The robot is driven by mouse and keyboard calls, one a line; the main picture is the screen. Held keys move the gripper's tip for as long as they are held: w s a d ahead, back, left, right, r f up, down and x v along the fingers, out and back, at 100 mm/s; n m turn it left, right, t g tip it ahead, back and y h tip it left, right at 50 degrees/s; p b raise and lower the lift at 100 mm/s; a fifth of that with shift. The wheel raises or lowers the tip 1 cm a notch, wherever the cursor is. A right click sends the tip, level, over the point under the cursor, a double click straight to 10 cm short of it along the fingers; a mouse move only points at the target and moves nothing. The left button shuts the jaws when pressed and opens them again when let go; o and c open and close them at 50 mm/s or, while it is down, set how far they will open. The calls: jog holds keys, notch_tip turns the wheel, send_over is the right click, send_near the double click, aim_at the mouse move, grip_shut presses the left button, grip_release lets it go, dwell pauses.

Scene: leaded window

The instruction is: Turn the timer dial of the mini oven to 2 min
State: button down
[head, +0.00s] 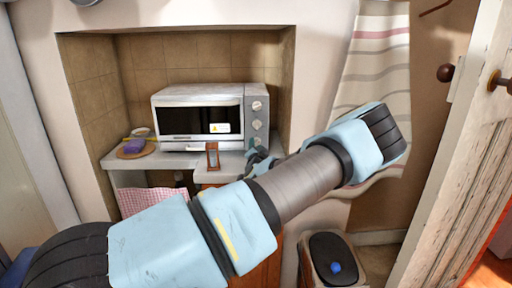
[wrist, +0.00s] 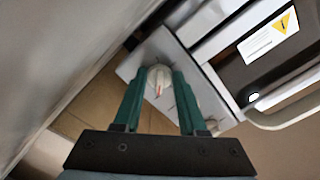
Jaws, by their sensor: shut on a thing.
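The mini oven (head: 197,94) stands on the counter in the niche, with a column of dials on its right-hand panel. My gripper (head: 256,151) is at the lower end of this panel, partly hidden by my arm. In the wrist view, my gripper (wrist: 160,80) has its green fingers on either side of a pale round dial (wrist: 158,76) with a red mark, and is shut on it. The red mark points roughly toward the gripper's base. The scale and labels are too small to read.
The oven's door handle (wrist: 285,116) is right of the fingers in the wrist view. A small brown-framed object (head: 212,156) stands before the oven. A purple item (head: 134,146) lies on a round board at left. A bin (head: 334,262) stands on the floor below.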

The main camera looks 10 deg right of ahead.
jog(key=shift+f, duration=0.1)
jog(key=shift+f+m+b, duration=0.1)
jog(key=shift+m+b, duration=0.3)
jog(key=shift+b, duration=0.2)
jog(key=shift+m, duration=0.4)
jog(key=shift+r, duration=0.2)
jog(key=shift+c, duration=2.4)
grip_release()
jog(key=s+a+b, duration=0.2)
jog(key=s+b, duration=0.1)
jog(key=s, duration=0.7)
jog(key=shift+s+b, duration=0.35)
